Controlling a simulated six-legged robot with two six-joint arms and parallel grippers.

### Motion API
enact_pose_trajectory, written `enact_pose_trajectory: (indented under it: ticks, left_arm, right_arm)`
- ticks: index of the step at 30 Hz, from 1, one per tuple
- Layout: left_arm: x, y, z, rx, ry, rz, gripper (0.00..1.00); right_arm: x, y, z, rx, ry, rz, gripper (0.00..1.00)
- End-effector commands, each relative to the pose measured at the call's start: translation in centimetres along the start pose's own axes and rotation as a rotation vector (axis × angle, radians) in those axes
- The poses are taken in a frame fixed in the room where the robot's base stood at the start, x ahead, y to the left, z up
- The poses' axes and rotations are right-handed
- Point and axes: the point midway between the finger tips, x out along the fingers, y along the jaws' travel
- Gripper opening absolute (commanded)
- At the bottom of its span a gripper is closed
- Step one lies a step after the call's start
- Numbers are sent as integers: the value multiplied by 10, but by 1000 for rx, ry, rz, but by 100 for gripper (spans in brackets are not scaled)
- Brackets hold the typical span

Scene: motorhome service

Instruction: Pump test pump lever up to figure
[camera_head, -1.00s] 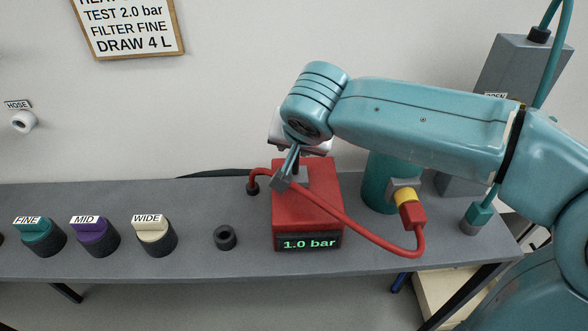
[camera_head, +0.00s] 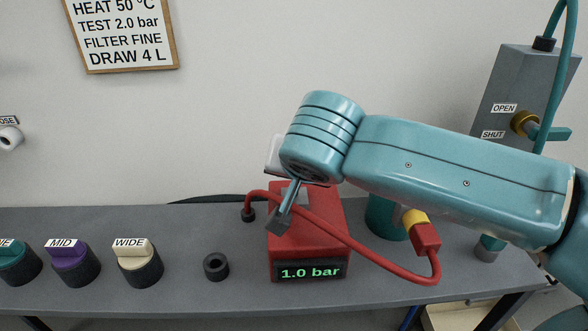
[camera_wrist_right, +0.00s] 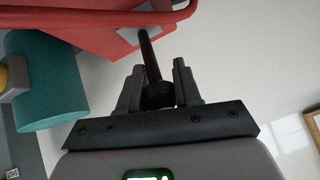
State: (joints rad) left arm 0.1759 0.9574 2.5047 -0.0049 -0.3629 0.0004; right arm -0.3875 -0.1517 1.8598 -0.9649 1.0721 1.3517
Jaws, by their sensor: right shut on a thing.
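The red test pump (camera_head: 338,220) stands on the grey bench, and its display (camera_head: 311,272) reads 1.0 bar. Its lever (camera_wrist_right: 149,55) is a dark rod with a thick dark end, seen in the right wrist view. My right gripper (camera_wrist_right: 158,88) is shut on the lever's thick end, with a finger on each side. A wall board (camera_head: 122,35) reads TEST 2.0 bar. My left gripper is in neither view.
A red hose (camera_head: 355,243) loops across the pump's front to a fitting by a teal cylinder (camera_head: 385,217). Knobs marked MID (camera_head: 72,262) and WIDE (camera_head: 139,262) and a black ring (camera_head: 216,266) are left of the pump. A valve box (camera_head: 515,85) stands at right.

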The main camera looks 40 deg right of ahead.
Motion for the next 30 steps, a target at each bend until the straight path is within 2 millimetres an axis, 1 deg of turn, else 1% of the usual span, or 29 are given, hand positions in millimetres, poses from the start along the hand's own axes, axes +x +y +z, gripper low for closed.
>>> enact_pose_trajectory:
  ticks: [2, 3, 4, 5, 13, 17, 20, 27, 30]
  left_arm:
    - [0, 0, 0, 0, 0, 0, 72]
    - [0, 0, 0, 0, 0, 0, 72]
    - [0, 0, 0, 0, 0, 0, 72]
    - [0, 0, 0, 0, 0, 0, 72]
    - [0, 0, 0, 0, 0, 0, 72]
    - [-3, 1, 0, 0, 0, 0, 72]
    - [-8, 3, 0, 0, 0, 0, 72]
    - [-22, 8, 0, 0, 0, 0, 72]
    - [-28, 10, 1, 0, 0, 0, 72]
  right_arm:
    - [0, 1, 2, 0, -7, 3, 0]
    - [0, 1, 2, 0, -7, 3, 46]
    - [0, 1, 2, 0, -7, 3, 56]
    - [0, 1, 2, 0, -6, 3, 58]
    - [0, 0, 1, 0, -3, 1, 58]
    - [-12, -1, 0, 0, -1, -2, 58]
    - [-32, -1, -1, -1, -1, -5, 58]
    - [-98, -3, -2, -3, -2, -8, 58]
    - [-122, -2, -1, -3, -3, -6, 58]
